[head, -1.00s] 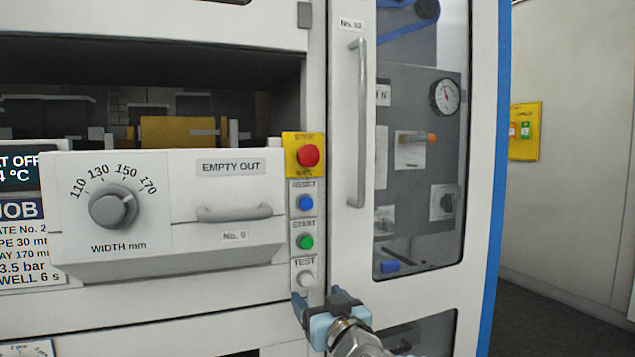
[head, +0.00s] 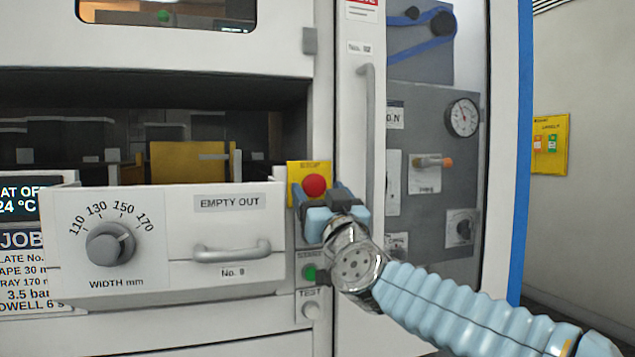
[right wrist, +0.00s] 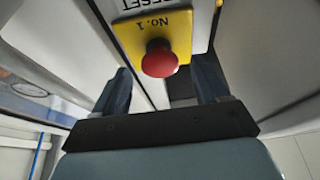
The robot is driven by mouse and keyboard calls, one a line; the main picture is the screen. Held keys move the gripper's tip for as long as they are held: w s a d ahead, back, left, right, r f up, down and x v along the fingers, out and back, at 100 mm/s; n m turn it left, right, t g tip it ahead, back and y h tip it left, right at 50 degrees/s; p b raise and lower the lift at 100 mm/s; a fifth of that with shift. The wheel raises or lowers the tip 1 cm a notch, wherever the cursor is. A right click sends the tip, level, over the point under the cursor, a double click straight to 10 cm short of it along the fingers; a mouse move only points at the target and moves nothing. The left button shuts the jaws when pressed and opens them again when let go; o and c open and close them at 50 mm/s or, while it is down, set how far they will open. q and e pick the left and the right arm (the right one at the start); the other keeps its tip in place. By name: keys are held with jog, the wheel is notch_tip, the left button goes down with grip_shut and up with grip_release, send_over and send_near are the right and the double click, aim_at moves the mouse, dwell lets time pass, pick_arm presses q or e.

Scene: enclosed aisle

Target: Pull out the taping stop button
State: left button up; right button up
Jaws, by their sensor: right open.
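The red mushroom-shaped stop button (head: 315,186) sits on a yellow plate (head: 295,171) at the top of a column of buttons. In the right wrist view the red button (right wrist: 160,58) stands out from its yellow plate (right wrist: 157,28), marked "No. 1". My right gripper (head: 319,193) is open at the button, with one finger to each side of its head. In the right wrist view the fingers of this gripper (right wrist: 161,86) are apart, and neither visibly touches the button. My left gripper is not in view.
The green button (head: 310,272) and white test button (head: 311,310) are below; my gripper hides the blue one. A drawer (head: 236,215) with a handle and width dial (head: 111,244) is to the left. A glass door with a vertical handle (head: 370,130) is close on the right.

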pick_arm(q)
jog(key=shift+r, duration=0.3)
pick_arm(e)
jog(key=shift+x, duration=0.9)
